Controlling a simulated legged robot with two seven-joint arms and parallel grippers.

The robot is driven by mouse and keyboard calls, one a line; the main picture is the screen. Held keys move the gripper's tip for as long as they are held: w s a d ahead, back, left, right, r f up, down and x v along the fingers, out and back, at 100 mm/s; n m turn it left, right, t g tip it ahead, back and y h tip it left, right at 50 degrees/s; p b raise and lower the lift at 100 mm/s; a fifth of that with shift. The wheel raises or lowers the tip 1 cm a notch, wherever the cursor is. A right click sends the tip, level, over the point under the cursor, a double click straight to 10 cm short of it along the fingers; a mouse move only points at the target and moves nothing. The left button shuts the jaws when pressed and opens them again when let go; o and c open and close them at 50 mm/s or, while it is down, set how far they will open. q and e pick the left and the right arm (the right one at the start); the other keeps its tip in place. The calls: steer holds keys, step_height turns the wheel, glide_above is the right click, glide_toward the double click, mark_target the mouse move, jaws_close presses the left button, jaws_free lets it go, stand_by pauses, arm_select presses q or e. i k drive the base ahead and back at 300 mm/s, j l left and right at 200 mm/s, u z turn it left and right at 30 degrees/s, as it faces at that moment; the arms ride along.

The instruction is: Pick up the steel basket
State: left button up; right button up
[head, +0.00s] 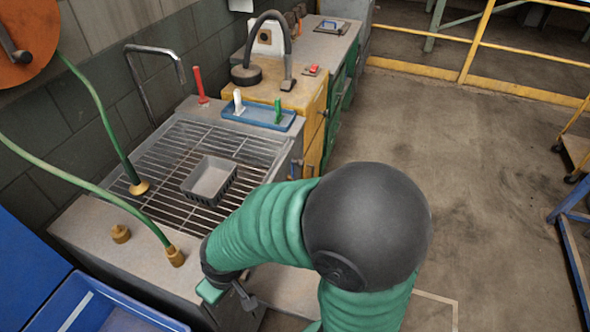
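The steel basket (208,183) is a small grey open box with slotted sides. It sits upright on the wire grate (165,157) of the sink bench and looks empty. My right gripper (229,295) is low in the view, at the bench's near edge, below and apart from the basket. It is small and partly turned away, so its opening cannot be made out. My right arm comes in from the bottom right. My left gripper is not in view.
Green hoses (100,112) end in brass fittings at the grate's left and front. A bent metal tube (152,52) rises behind. A blue tray (258,115) with small handles lies beyond the basket. A blue bin (95,305) stands at the lower left.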

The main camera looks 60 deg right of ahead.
mark_target(209, 181)
steer(key=z, duration=1.15)
